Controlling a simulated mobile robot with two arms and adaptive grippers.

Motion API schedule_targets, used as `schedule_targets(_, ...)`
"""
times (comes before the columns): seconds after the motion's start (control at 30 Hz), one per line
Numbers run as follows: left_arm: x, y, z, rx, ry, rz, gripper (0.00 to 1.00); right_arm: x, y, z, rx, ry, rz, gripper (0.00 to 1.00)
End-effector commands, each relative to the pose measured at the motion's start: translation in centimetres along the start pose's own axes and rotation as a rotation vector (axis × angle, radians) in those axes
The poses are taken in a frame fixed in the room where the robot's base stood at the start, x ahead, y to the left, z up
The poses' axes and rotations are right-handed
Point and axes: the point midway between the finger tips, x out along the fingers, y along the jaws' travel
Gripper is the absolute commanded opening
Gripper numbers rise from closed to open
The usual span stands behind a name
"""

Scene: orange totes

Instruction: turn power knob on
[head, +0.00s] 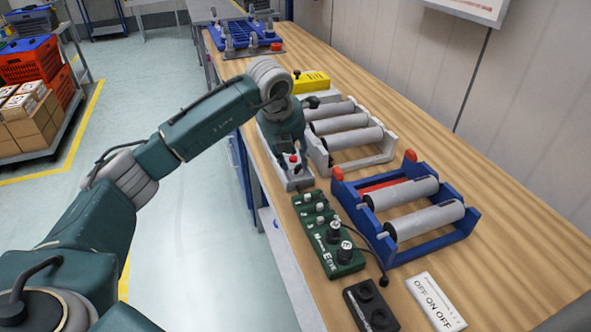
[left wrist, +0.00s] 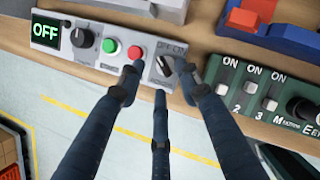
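The grey control box (head: 299,183) sits on the wooden bench's left edge, partly hidden by my left gripper (head: 287,142). In the left wrist view the same box (left wrist: 106,66) has a lit display (left wrist: 45,31) reading OFF, a dark round knob (left wrist: 83,38), a green button (left wrist: 111,46) and a red button (left wrist: 134,52). The power knob (left wrist: 164,66), under an OFF ON label, is at its right end. My left gripper (left wrist: 160,83) has its fingers spread around this knob. The left fingertip is near the red button, the right one close beside the knob; contact is unclear. My right gripper is out of view.
A green box (head: 327,235) with several switches and knobs stands nearer on the bench (head: 480,175). A blue roller frame (head: 430,245) and a grey roller frame (head: 372,160) are to the right. A black box (head: 371,306) and a white OFF ON OFF plate (head: 436,301) lie in front.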

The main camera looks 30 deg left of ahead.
Motion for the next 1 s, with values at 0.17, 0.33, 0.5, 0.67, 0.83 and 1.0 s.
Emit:
schedule_targets(0.17,2.6,-0.1,-0.1,0.000,0.000,-0.001,0.34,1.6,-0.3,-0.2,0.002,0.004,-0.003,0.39)
schedule_targets(0.33,3.2,-0.1,0.0,0.001,-0.001,-0.001,0.34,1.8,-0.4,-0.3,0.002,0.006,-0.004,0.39)
schedule_targets(0.5,3.1,-0.1,0.0,0.001,-0.001,-0.001,0.34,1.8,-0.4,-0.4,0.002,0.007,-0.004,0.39)
schedule_targets(0.67,3.1,-0.1,0.0,0.001,-0.001,-0.002,0.16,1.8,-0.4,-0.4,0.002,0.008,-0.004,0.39)
schedule_targets(0.83,3.1,-0.1,0.0,0.001,-0.001,-0.002,0.00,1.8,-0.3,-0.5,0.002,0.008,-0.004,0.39)
schedule_targets(1.0,3.1,-0.1,0.0,0.007,-0.001,-0.004,0.00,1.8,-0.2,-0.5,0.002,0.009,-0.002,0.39)
